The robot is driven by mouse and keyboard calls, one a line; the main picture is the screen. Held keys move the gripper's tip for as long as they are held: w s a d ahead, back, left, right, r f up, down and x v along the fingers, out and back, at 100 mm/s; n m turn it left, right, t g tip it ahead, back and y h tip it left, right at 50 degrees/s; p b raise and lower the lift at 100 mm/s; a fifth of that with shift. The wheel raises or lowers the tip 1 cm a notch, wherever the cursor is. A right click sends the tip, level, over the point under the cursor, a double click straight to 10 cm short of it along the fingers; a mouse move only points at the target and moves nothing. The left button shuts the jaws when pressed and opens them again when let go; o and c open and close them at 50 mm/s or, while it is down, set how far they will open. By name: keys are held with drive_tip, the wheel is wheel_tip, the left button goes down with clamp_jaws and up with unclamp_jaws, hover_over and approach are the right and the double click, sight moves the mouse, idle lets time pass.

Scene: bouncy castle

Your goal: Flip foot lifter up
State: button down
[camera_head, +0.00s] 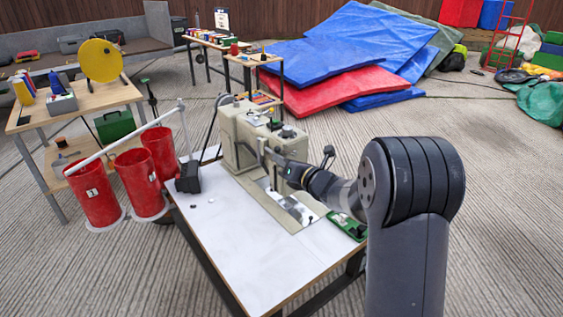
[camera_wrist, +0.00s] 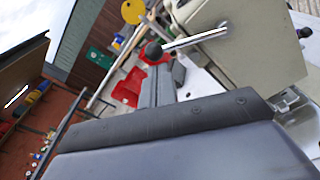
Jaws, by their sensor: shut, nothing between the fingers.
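The sewing machine (camera_head: 240,135), cream coloured, stands on its white-topped table (camera_head: 232,245) in the head view. In the wrist view its cream body (camera_wrist: 265,45) fills the upper right. A metal lever (camera_wrist: 200,38) with a black ball knob (camera_wrist: 154,50) sticks out from it, probably the foot lifter. My gripper (camera_wrist: 163,72) is shut and empty, its dark fingers just below the knob in the picture. I cannot tell whether they touch the lever. In the head view my gripper (camera_head: 290,172) is beside the machine's head, and the arm hides part of that side.
Red buckets (camera_head: 95,192) on a white frame stand left of the machine. A small green item (camera_head: 350,228) lies at the table's right edge. A workbench (camera_head: 90,100) with a yellow disc (camera_head: 100,61) is at the left. The front of the white tabletop is clear.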

sight(278, 147)
drive_tip(key=shift+r+m, duration=0.3)
drive_tip(key=shift+r, duration=0.05)
drive_tip(key=m, duration=0.1)
drive_tip(key=r+m+p, duration=0.1)
drive_tip(key=d+r+m+p, duration=0.1)
drive_tip(key=shift+w+r, duration=0.1)
drive_tip(key=shift+w, duration=0.25)
drive_tip(key=w+d+r+m+y+p, duration=0.1)
drive_tip(key=w+d+r+m+p, duration=0.2)
drive_tip(key=m, duration=0.7)
drive_tip(key=w+d+p, duration=0.1)
drive_tip(key=d+p, duration=0.1)
drive_tip(key=d, duration=0.1)
drive_tip(key=shift+m+p, duration=0.3)
drive_tip(key=shift+w+d, duration=0.1)
